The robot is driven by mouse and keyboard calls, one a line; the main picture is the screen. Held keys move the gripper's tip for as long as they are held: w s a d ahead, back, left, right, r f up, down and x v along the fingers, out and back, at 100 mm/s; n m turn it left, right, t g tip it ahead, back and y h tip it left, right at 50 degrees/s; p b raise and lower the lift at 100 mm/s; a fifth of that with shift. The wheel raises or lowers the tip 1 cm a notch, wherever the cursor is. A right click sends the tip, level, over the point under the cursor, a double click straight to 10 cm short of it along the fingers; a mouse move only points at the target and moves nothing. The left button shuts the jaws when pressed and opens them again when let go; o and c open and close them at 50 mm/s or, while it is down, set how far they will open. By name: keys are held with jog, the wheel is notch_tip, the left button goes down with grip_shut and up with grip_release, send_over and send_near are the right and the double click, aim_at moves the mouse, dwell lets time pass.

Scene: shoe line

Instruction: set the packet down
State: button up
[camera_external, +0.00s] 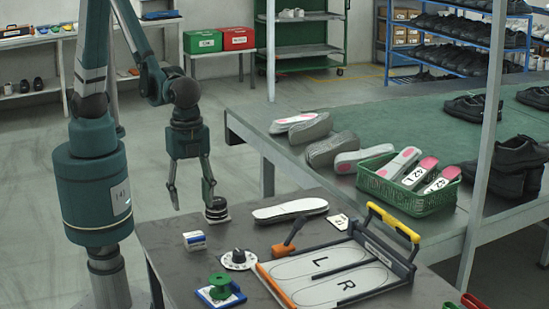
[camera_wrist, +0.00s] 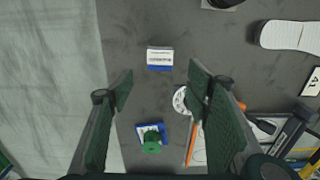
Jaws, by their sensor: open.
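The packet (camera_external: 194,240), a small white block with blue on it, rests on the grey table (camera_external: 240,219) near its left edge. In the wrist view the packet (camera_wrist: 160,58) lies flat, with dark print on its white top and a blue edge. My gripper (camera_external: 194,207) hangs fingers-down above the table's back left edge, apart from the packet. Its fingers are spread wide and nothing is between them. In the wrist view my gripper (camera_wrist: 160,82) has the packet in the gap ahead of its fingertips.
A dark round stack (camera_external: 217,210), a pale insole (camera_external: 290,210), a white dial (camera_external: 238,260), a green spool (camera_external: 220,286) and an L/R board (camera_external: 335,275) with a yellow handle share the table. Bare tabletop surrounds the packet. A green crate (camera_external: 408,201) stands on the bench behind.

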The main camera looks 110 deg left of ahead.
jog(key=s+a+r+n+t, duration=0.2)
jog(key=a+r, duration=0.5)
jog(key=s+a+r+n+t, duration=0.1)
jog(key=s+a+r+n, duration=0.15)
jog(key=a+r, duration=0.5)
jog(key=s+a+r+n+t, duration=0.4)
jog(key=s+a, duration=0.6)
jog(key=a, duration=0.3)
jog(key=shift+s+r, duration=0.2)
jog(key=shift+r, duration=0.5)
